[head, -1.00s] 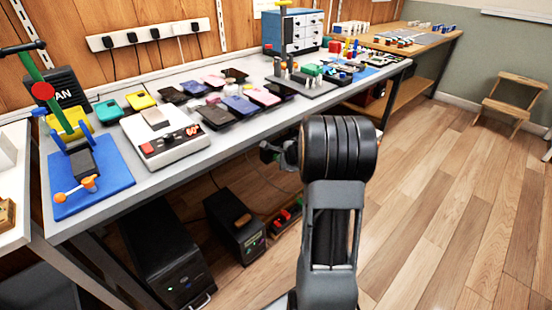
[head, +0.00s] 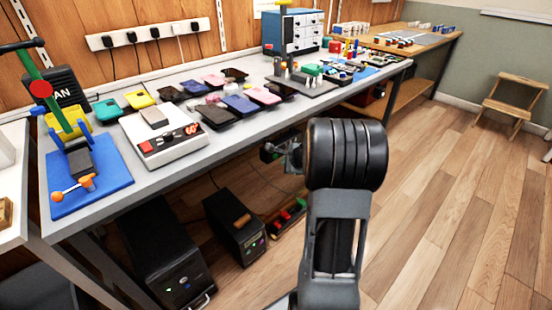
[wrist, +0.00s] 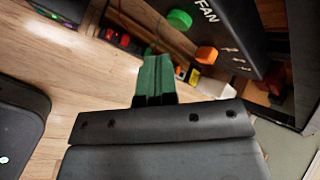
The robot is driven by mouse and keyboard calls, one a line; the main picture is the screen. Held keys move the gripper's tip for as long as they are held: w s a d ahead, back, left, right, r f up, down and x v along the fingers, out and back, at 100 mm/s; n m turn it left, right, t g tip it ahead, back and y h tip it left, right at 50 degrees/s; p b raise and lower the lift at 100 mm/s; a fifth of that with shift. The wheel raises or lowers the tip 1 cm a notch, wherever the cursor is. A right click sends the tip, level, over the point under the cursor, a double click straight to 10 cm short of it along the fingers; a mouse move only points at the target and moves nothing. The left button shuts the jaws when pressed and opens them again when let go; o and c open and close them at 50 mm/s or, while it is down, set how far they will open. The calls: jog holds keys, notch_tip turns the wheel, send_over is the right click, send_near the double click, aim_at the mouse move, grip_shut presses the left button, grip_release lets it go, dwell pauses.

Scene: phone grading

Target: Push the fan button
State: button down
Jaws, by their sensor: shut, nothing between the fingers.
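In the wrist view a dark panel lettered FAN (wrist: 226,40) fills the upper right. A round green button (wrist: 180,19) and an orange block-shaped control (wrist: 206,55) stand out from it. My gripper (wrist: 155,60) has green fingers, shut with nothing between them. The fingertips point up in the picture, below and left of the green button, and appear apart from it. In the head view my arm hides most of the gripper. A black box lettered FAN (head: 68,93) stands at the back left of the bench, partly behind a green lever with a red disc.
The grey bench (head: 228,146) holds a scale-like unit (head: 165,145), several phones and a blue mat (head: 112,197). Black computer towers (head: 160,260) stand below it. A power strip (head: 287,217) lies under the bench. The wooden floor at right is clear, apart from a stool (head: 512,100).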

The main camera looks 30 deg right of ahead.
jog(key=shift+s+d+b, duration=0.15)
jog(key=shift+s+b, duration=0.1)
jog(key=shift+s, duration=0.65)
jog(key=shift+s+d+b, duration=0.2)
jog(key=shift+s, duration=0.7)
jog(key=shift+s+d+b, duration=0.15)
jog(key=shift+s+b, duration=0.1)
jog(key=shift+s, duration=0.65)
jog(key=s+a+r+n+g+y+p, duration=0.1)
jog(key=s+a+r+n+y+p, duration=0.1)
jog(key=a+r+n+p, duration=0.65)
jog(key=s+a+r+n+g+y+p, duration=0.15)
jog(key=a+r+n+p, duration=0.25)
jog(key=a+r+p, duration=0.85)
jog(key=s+a+r+n+g+h+p, duration=0.1)
jog(key=s+a+r+n+p, duration=0.1)
jog(key=s+r+n+p, duration=0.3)
jog(key=s+a+r+n+g+h+p, duration=0.1)
jog(key=s+r+n+p, duration=0.5)
jog(key=r, duration=0.8)
jog(key=shift+s+a+n+g+h+p, duration=0.15)
jog(key=shift+a+n+g+h+p, duration=0.4)
jog(key=shift+p, duration=0.55)
